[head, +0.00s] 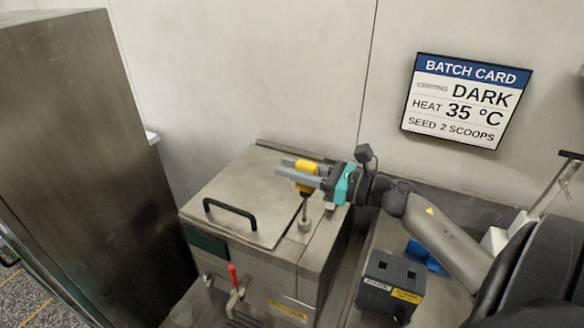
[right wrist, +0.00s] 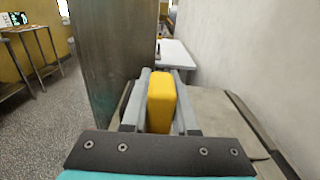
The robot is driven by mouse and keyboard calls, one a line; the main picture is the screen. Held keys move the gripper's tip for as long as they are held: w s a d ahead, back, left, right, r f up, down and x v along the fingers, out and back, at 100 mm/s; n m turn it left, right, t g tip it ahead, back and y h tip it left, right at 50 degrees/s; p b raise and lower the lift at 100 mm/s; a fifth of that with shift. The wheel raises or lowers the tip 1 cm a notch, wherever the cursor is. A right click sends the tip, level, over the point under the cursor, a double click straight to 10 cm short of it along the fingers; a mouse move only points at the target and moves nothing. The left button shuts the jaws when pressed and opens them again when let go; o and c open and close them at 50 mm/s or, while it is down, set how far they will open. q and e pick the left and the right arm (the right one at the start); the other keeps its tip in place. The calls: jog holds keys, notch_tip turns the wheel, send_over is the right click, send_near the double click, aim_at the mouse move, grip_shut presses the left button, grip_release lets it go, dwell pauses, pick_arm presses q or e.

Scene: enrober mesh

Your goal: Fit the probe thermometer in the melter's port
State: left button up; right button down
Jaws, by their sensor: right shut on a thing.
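The probe thermometer (head: 306,184) has a yellow head and a thin metal stem, held upright above the melter's top. My right gripper (head: 283,167) is shut on the yellow head, coming in from the right. In the right wrist view the yellow head (right wrist: 161,102) sits between the two grey fingers (right wrist: 161,72). The melter (head: 262,258) is a steel box with a black-handled lid. The stem's lower end meets a small round metal collar (head: 304,224) on the melter's top, right of the lid. I cannot tell how deep the stem sits; the port opening is hidden. My left gripper is not in view.
A tall steel cabinet (head: 90,150) stands left of the melter. A red-handled tap (head: 234,280) is on the melter's front. A dark slotted block (head: 391,283) and a blue item (head: 420,252) lie right of it. A batch card (head: 466,101) hangs on the wall behind.

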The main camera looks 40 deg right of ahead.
jog(key=shift+f+b, duration=3.6)
jog(key=shift+f, duration=0.3)
jog(key=c, duration=0.6)
grip_release()
jog(key=b+v, duration=0.1)
jog(key=v, duration=1.4)
jog(key=shift+b, duration=0.35)
jog(key=shift+s+d, duration=0.1)
